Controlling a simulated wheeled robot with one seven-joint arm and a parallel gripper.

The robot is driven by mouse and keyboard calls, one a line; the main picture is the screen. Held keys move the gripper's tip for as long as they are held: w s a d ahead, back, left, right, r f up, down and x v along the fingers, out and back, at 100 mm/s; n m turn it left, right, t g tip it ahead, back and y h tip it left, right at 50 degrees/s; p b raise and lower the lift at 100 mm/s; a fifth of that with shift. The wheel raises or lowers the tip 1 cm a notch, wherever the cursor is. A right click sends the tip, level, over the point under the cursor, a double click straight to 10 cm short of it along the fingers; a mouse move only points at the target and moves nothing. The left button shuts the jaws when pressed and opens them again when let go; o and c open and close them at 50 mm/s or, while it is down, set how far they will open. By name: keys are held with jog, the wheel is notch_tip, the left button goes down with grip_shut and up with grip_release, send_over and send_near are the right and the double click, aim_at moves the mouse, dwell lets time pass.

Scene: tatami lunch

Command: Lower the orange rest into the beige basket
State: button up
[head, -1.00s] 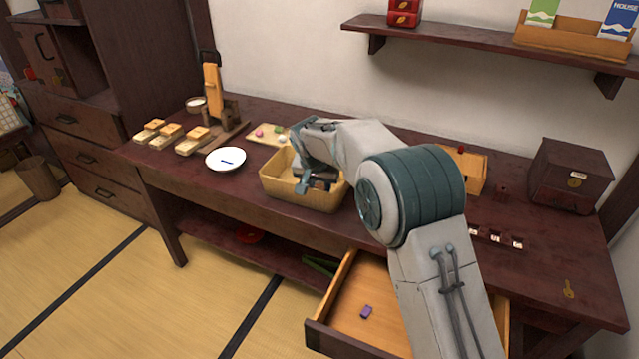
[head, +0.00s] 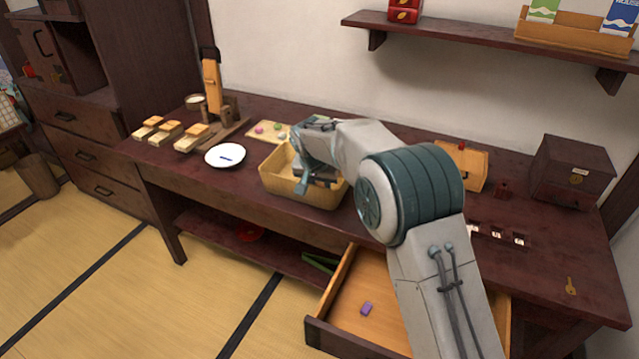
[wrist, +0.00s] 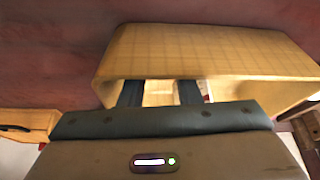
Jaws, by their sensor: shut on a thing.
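The beige basket (head: 300,192) stands on the dark desk near its front edge; its wall fills much of the wrist view (wrist: 205,50). My gripper (head: 312,181) reaches down into the basket's opening from above. In the wrist view its two dark fingers (wrist: 160,93) pass behind the basket rim, so their tips are hidden. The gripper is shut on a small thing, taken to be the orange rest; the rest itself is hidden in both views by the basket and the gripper.
A white plate (head: 225,156) lies left of the basket, and a board (head: 262,139) with small coloured pieces lies behind it. An open drawer (head: 335,305) with a purple piece (head: 366,308) juts out below. An orange box (head: 465,168) stands to the right.

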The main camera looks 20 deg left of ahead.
jog(key=o, duration=1)
jog(key=shift+o, duration=0.2)
jog(key=a+p+v, duration=0.1)
jog(key=v, duration=1.3)
jog(key=d+r+p, duration=0.2)
jog(key=d+r, duration=0.2)
jog(key=d, duration=0.4)
jog(key=d+r+p, duration=0.2)
jog(key=d+r, duration=0.1)
jog(key=d, duration=0.6)
jog(key=s+d+r+m+g+p, duration=0.1)
jog(key=s+d+r+p, duration=0.15)
jog(key=s+d, duration=0.65)
jog(key=s+d+r+p, duration=0.25)
jog(key=s+d, duration=0.35)
jog(key=d, duration=0.6)
jog(key=s+d+f+p, duration=0.2)
jog(key=s+d, duration=0.4)
jog(key=s, duration=0.3)
jog(key=shift+s+f+m+g+h+p, duration=0.25)
jog(key=shift+m+g+h+p, duration=0.05)
jog(key=shift+m, duration=0.1)
